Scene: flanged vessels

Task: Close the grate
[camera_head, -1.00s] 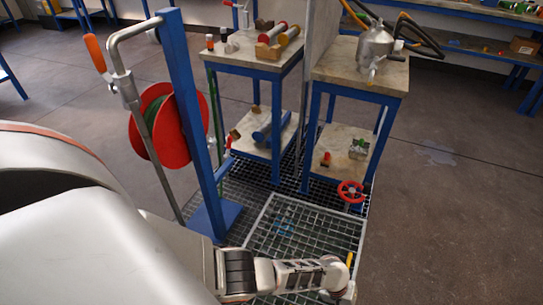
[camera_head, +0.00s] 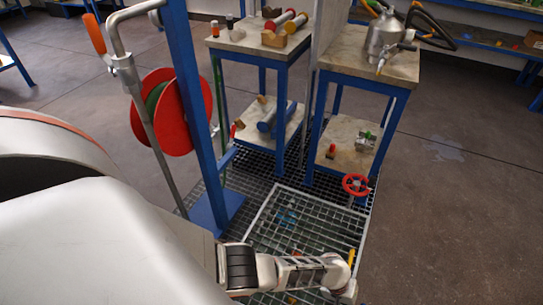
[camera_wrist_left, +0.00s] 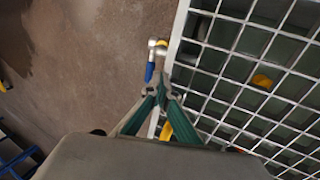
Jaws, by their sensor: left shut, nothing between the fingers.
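The grate (camera_head: 262,205), a light metal frame with a square mesh, shows at the bottom middle of the head view. I cannot tell how far it is tilted. Its pale edge bar (camera_wrist_left: 179,35) and mesh fill the right of the left wrist view. A yellow piece (camera_head: 351,257) shows at its right side, partly behind my arm. My left gripper (camera_wrist_left: 161,88) has green fingers that are shut and empty, beside the grate's edge bar; I cannot tell whether they touch it. In the head view its fingers are hidden. My right gripper is not in view.
A blue post (camera_head: 187,90) and red hose reel (camera_head: 160,112) stand left of the grate. A red handwheel (camera_head: 356,185) and blue-legged tables (camera_head: 372,62) are behind it. A blue-handled valve (camera_wrist_left: 150,70) lies beyond my fingertips. Floor at right is clear.

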